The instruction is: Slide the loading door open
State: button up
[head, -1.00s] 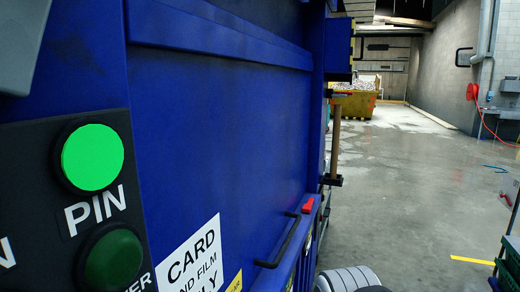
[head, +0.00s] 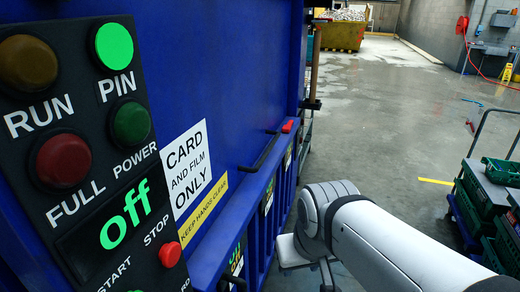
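The large blue panel (head: 215,75) of the machine fills the left and middle of the head view; I take it to be the loading door. A black bar handle (head: 262,150) runs slanting along its lower right part, beside a small red block (head: 288,126). I cannot make out an opening in the panel. My white arm reaches in from the lower right and bends in front of the machine's lower right side, apart from the handle in the picture. I cannot make out my gripper's fingers at the arm's end.
A control panel (head: 90,160) at left has a lit green PIN lamp and a display reading "off". A card-and-film sign (head: 186,168) is on the blue front. Green crates (head: 480,215) stand at right. A yellow skip (head: 343,36) stands far back. The wet floor between is clear.

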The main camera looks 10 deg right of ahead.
aim_at(216, 73)
jog(key=z, duration=0.3)
jog(key=k, duration=0.2)
jog(key=u, duration=3.2)
jog(key=k, duration=1.5)
jog(key=z, duration=1.55)
jog(key=i, duration=1.2)
jog(key=z, duration=0.1)
